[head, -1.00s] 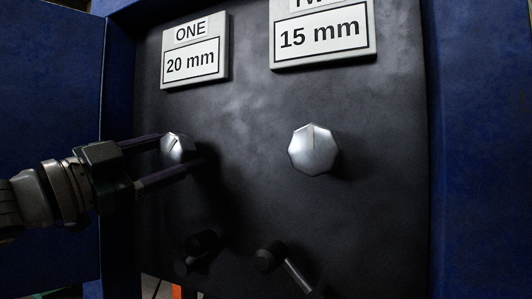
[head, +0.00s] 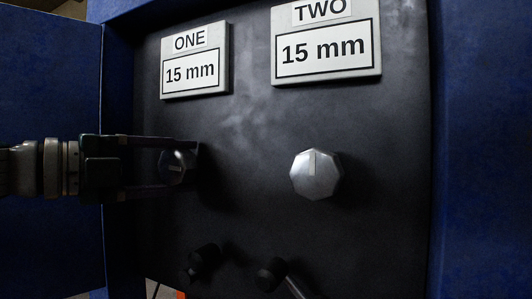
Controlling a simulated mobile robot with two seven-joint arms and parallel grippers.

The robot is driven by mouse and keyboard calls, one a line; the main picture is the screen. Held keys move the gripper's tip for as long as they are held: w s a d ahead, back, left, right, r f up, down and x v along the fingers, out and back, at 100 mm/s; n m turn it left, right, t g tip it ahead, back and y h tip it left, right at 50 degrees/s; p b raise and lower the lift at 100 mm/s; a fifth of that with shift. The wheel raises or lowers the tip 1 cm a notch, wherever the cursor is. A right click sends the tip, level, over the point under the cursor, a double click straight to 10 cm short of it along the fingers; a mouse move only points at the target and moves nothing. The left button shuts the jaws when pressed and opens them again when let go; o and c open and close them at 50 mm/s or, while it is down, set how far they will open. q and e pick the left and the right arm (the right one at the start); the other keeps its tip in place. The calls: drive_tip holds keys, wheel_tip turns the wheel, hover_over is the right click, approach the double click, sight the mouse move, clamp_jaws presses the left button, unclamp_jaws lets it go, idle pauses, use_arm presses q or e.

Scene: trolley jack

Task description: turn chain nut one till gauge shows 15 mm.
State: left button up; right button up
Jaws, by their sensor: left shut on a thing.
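Chain nut one (head: 178,165) is a silver faceted knob on the dark panel, below the gauge marked ONE (head: 193,72). That gauge reads 15 mm. My left gripper (head: 178,166) comes in from the left with one finger above and one below nut one, shut on it; the fingers and their shadow hide part of the nut. The pale mark on the nut is partly shaded. My right gripper is not in view.
A second silver nut (head: 316,174) sits to the right, under the gauge marked TWO (head: 326,48), which reads 15 mm. Two dark handles (head: 204,258) (head: 272,274) stick out low on the panel (head: 385,190). Blue walls (head: 480,150) flank the panel.

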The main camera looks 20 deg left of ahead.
use_arm(q)
drive_tip(key=shift+r+m+g+y+p, duration=0.25)
drive_tip(key=shift+m+g+y+p, duration=0.05)
drive_tip(key=shift+m+p, duration=0.75)
drive_tip(key=shift+f+m+p, duration=0.1)
drive_tip(key=shift+m+p, duration=0.15)
drive_tip(key=shift+p, duration=0.05)
drive_tip(key=shift+f, duration=0.1)
drive_tip(key=o, duration=1.4)
drive_tip(key=shift+c, duration=0.2)
